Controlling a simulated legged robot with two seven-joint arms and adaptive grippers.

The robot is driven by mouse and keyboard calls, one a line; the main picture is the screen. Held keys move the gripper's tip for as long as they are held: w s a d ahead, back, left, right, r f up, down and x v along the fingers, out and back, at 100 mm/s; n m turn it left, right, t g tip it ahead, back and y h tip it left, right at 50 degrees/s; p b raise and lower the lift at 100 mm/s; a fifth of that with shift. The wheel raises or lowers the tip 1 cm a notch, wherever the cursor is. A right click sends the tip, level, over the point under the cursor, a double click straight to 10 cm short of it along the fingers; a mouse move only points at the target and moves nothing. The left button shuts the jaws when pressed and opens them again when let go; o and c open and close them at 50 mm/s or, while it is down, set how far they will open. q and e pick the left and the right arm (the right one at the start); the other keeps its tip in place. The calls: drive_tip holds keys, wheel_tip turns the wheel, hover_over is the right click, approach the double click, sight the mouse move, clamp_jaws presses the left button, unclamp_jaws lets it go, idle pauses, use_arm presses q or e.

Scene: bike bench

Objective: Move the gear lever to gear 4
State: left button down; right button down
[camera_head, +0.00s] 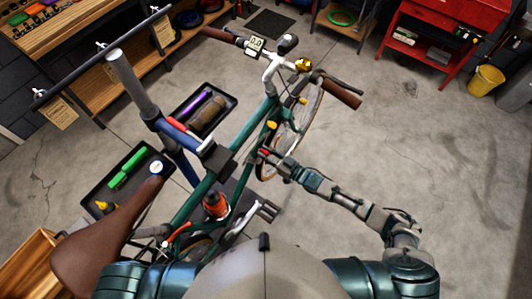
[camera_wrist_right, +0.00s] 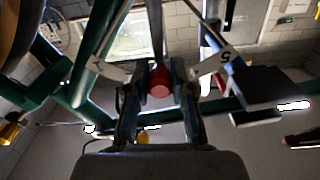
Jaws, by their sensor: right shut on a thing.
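The gear lever's red rounded knob (camera_wrist_right: 160,88) sits between the two fingers of my right gripper (camera_wrist_right: 160,100) in the right wrist view. The fingers are shut on it, one on each side. A white label with a 5 (camera_wrist_right: 216,64) is to the right of the knob, and another white label (camera_wrist_right: 105,69) is to its left. In the head view my right gripper (camera_head: 270,155) is beside the green bike frame (camera_head: 196,200), with a bit of red at its tip. The lever's gear position cannot be read. My left gripper is not in view.
The bike hangs on a repair stand (camera_head: 133,85). The brown saddle (camera_head: 100,240) is at lower left, the handlebar (camera_head: 275,65) at upper middle. Two black tool trays (camera_head: 122,160) are left of the frame. The floor on the right is open, with a yellow bucket (camera_head: 485,80) beyond.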

drive_tip(key=s+n, duration=0.1)
drive_tip(key=a+n, duration=0.1)
drive_tip(key=s+n, duration=0.1)
drive_tip(key=n, duration=0.1)
drive_tip(key=shift+s+a+f+p, duration=0.3)
drive_tip(key=shift+a+p, duration=0.05)
drive_tip(key=c, duration=1)
unclamp_jaws()
drive_tip(key=shift+o, duration=0.2)
drive_tip(key=v, duration=1.2)
drive_tip(key=shift+d, duration=0.2)
drive_tip(key=shift+a, duration=0.1)
